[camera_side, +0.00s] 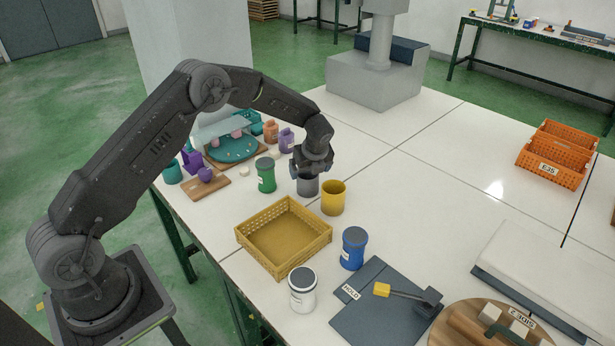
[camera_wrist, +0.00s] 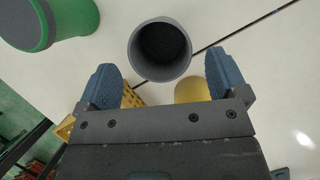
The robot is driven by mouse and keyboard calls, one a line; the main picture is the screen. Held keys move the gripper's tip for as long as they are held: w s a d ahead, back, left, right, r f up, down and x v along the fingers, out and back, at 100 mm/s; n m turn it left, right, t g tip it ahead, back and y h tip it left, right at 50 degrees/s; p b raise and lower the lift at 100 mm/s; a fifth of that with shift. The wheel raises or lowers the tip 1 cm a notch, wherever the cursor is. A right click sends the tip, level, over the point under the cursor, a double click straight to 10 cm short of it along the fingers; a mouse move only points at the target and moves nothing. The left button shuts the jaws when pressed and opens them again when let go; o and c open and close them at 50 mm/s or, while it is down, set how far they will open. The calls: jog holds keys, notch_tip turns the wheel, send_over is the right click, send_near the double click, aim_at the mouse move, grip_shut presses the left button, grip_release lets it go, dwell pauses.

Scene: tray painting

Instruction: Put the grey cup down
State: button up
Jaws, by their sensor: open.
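The grey cup (camera_side: 308,186) stands upright on the white table, beside the yellow cup and just below my gripper in the side view. In the wrist view the grey cup (camera_wrist: 160,50) is seen from above, with its dark inside showing, and it looks empty. My gripper (camera_side: 309,172) is right over the cup in the side view. In the wrist view its two blue fingertips (camera_wrist: 165,82) are spread wide, one on each side of the cup, with gaps between them and its wall. Part of the cup's top is hidden by my gripper in the side view.
A yellow cup (camera_side: 333,198) stands close to the right, and a green jar (camera_side: 266,175) to the left. A yellow crate (camera_side: 262,257), a blue jar (camera_side: 353,248) and a white jar (camera_side: 302,290) are nearer the camera. The table (camera_side: 440,180) is clear toward the right.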

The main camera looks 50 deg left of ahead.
jog(key=s+d+r+n+t+h, duration=0.1)
jog(key=s+d+r+n, duration=0.3)
jog(key=r, duration=0.4)
jog(key=s+d+r+n, duration=0.1)
jog(key=s+r+n, duration=0.2)
jog(key=s+r, duration=0.45)
jog(key=s+d+r+n+t+h, duration=0.1)
jog(key=s+d+r+n, duration=0.25)
jog(key=r, duration=0.55)
jog(key=s+d+r+n+t+h, duration=0.1)
jog(key=s+d+n, duration=0.1)
jog(key=s+n, duration=0.4)
jog(key=s+d+n+h, duration=0.1)
jog(key=s+n, duration=0.5)
jog(key=s, duration=0.9)
jog(key=shift+s+d+r+t, duration=0.3)
jog(key=shift+d+r+t, duration=0.1)
jog(key=shift+d, duration=0.25)
